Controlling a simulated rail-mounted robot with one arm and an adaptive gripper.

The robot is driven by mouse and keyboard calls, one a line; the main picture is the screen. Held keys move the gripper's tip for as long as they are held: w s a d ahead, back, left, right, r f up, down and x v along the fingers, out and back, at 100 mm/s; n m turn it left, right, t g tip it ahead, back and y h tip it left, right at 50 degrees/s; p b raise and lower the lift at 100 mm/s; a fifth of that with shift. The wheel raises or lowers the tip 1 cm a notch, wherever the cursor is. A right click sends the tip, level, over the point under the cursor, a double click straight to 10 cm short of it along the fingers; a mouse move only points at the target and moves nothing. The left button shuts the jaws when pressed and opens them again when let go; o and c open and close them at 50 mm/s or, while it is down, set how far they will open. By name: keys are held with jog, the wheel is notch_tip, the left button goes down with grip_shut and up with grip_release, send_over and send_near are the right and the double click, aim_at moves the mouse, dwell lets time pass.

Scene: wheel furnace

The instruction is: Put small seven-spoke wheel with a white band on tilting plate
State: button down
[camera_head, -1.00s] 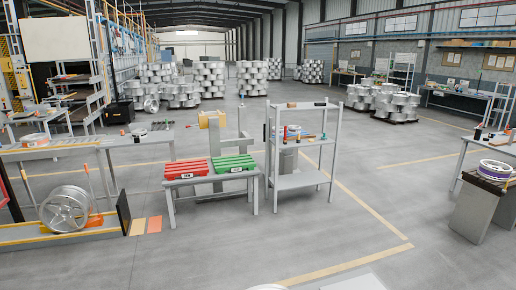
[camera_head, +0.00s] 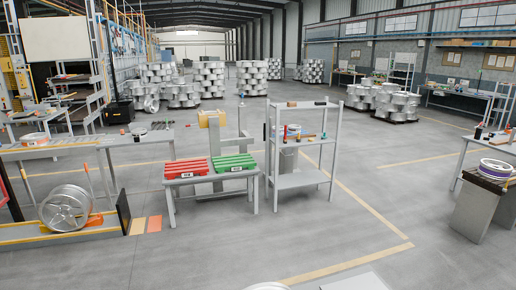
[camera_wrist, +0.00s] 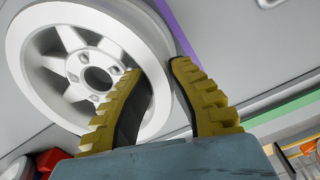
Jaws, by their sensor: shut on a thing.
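My gripper (camera_wrist: 158,70) shows in the wrist view with its two yellow ribbed fingers shut on the rim of a pale wheel (camera_wrist: 82,38). One finger is over the wheel's face, the other outside the rim. The wheel shows broad spokes, a hub hole and several bolt holes. Its spokes cannot all be counted, and no separate white band can be made out. The gripper is not seen in the head view. I cannot tell for sure which thing is the tilting plate.
Red (camera_head: 187,169) and green (camera_head: 233,162) crates sit on a low table, beside a grey shelf (camera_head: 301,181). A purple-banded wheel (camera_head: 495,171) lies on a stand at right.

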jog(key=c, duration=1)
grip_release()
jog(key=shift+c, duration=0.2)
jog(key=shift+f, duration=0.1)
notch_tip(320, 180, up, 12)
